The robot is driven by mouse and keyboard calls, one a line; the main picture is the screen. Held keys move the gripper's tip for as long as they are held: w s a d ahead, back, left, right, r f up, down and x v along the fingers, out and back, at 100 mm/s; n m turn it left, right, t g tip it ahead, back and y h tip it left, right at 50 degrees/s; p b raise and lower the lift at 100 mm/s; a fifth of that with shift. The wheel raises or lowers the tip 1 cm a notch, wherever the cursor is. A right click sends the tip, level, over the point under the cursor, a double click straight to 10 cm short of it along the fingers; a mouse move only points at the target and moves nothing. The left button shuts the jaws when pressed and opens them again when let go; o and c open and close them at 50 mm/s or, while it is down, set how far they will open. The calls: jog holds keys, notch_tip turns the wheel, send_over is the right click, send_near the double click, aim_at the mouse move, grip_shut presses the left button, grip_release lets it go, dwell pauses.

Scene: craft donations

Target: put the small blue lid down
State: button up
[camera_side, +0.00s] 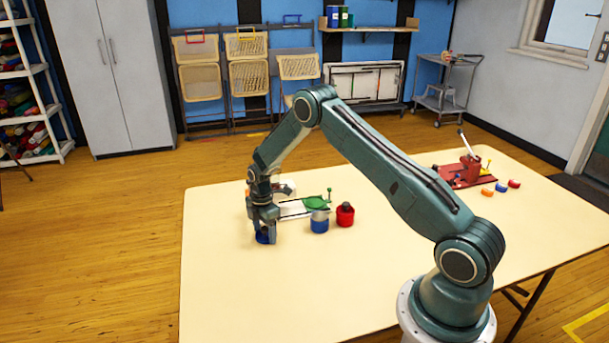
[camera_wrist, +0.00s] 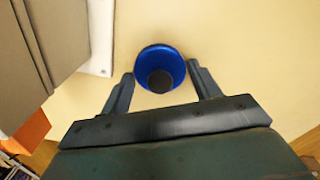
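The small blue lid (camera_wrist: 146,60), round with a dark knob on top, sits between my gripper's fingertips (camera_wrist: 161,70) in the wrist view. A fingertip lies close against its rim on each side, so my gripper looks shut on it. In the side view the blue lid (camera_side: 263,238) shows low under my gripper (camera_side: 264,228), partly hidden by the fingers. It is at or very near the tabletop; I cannot tell whether it touches.
A red device (camera_side: 463,172) and small coloured pieces lie far right. The table's front left is clear.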

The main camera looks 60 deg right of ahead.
aim_at(264, 228)
jog(key=o, duration=0.3)
jog(key=shift+r, duration=0.15)
notch_tip(264, 228, up, 12)
dwell(0.7)
dwell(0.5)
